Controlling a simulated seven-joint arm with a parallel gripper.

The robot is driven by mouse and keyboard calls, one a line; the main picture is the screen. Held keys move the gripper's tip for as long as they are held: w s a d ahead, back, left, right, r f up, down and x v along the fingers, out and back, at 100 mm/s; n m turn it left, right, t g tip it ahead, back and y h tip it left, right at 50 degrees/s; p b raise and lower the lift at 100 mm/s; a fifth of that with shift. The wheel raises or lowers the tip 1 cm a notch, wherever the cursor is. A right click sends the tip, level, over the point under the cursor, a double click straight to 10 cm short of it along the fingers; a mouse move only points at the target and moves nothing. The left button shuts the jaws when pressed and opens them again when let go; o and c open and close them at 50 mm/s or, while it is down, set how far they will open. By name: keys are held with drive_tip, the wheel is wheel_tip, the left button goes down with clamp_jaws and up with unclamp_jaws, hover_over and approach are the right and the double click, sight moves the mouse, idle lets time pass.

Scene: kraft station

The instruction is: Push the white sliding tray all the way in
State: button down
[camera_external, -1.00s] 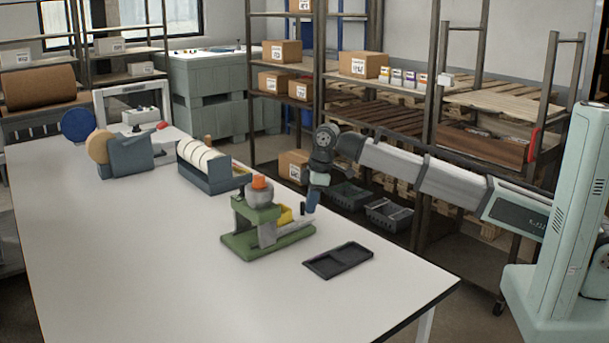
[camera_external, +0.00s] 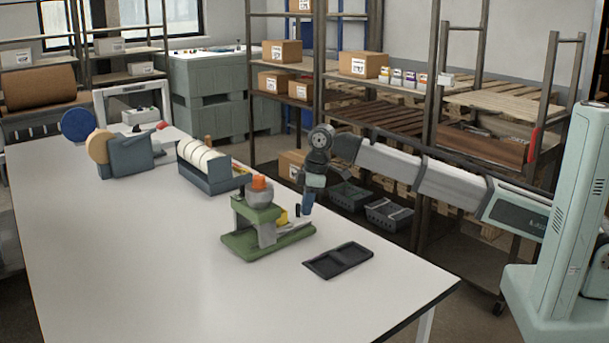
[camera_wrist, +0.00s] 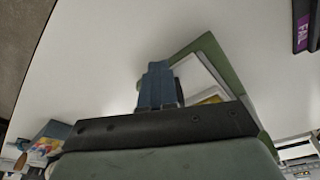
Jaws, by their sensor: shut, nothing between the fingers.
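The green device (camera_external: 266,232) stands on the white table, with an orange-topped grey knob on its upper part. Its white sliding tray (camera_external: 294,228) shows low on its right side, beside a yellow part. In the wrist view the tray (camera_wrist: 192,76) is a pale panel along the green base (camera_wrist: 215,60). My gripper (camera_external: 306,208) is shut, empty and pointing down at the tray's right end. In the wrist view its blue fingers (camera_wrist: 158,85) are together just left of the tray. I cannot tell whether they touch it.
A black shallow tray (camera_external: 338,261) lies on the table to the right of the device. A roll dispenser (camera_external: 212,168) and a blue tape dispenser (camera_external: 127,156) stand farther back. The front left of the white table (camera_external: 130,260) is clear.

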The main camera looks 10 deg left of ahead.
sight(298, 205)
drive_tip(key=shift+s+a+f, duration=0.3)
drive_tip(key=shift+s+f, duration=0.05)
drive_tip(key=shift+s, duration=0.15)
drive_tip(key=shift+s+a, duration=0.5)
idle(0.4)
drive_tip(key=shift+s+a, duration=0.5)
drive_tip(key=shift+s, duration=0.05)
drive_tip(key=shift+s+a, duration=0.25)
idle(0.5)
drive_tip(key=shift+w+d, duration=0.3)
idle(0.7)
drive_tip(key=shift+r, duration=0.1)
drive_tip(key=shift+a+r, duration=0.15)
drive_tip(key=shift+r, duration=0.25)
drive_tip(key=shift+a+r, duration=0.1)
drive_tip(key=shift+r, duration=3.15)
